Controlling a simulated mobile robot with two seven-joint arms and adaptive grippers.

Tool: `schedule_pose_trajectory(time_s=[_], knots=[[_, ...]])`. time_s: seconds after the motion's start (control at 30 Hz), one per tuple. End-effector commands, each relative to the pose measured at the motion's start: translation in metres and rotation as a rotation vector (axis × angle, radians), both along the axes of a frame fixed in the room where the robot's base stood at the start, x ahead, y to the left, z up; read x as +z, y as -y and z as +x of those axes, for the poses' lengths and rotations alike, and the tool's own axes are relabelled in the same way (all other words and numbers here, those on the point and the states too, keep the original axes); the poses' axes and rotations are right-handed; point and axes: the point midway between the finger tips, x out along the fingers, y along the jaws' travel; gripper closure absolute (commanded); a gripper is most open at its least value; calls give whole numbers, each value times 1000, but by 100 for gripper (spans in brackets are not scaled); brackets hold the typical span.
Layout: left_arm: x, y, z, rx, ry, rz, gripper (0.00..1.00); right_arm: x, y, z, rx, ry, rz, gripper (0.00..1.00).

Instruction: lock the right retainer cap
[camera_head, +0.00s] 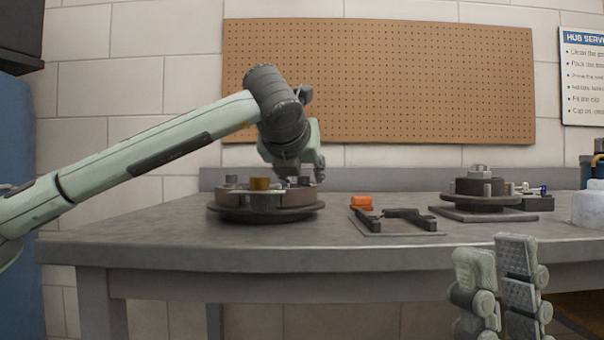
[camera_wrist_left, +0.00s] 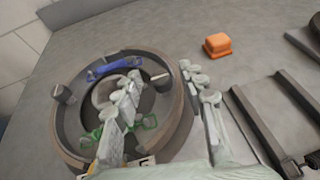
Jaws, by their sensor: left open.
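The round brown brake assembly (camera_head: 265,212) stands on the left of the bench. The left wrist view shows its rim (camera_wrist_left: 182,130), with a blue part (camera_wrist_left: 113,67) and a green part (camera_wrist_left: 146,122) inside. A dark knob (camera_wrist_left: 63,94) is at its left and a small pale pin (camera_wrist_left: 160,76) at its right; I cannot tell which piece is the right retainer cap. My left gripper (camera_head: 303,178) is low over the assembly's right back. Its open fingers (camera_wrist_left: 162,82) straddle the right rim, apparently empty. My right gripper (camera_head: 497,262) is open and empty before the bench's front edge.
An orange block (camera_head: 361,202) and dark bars (camera_head: 408,216) lie right of the assembly. A second dark hub assembly (camera_head: 486,193) stands further right. The bench top (camera_head: 330,252) is clear at the front.

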Motion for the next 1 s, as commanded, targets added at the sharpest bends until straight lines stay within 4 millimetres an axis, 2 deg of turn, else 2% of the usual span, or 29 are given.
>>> schedule_pose_trajectory(time_s=[0.07,0.4,0.73,1.0], knots=[[0,0,0,0,0,0,59,0,0,0,0,0,0,78],[0,0,0,0,0,0,100,0,0,0,-1,-1,0,78],[-1,-1,0,-26,-1,-2,100,-1,0,0,-1,-1,0,78],[0,-4,1,-169,-2,-6,100,1,0,0,0,3,-2,78]])
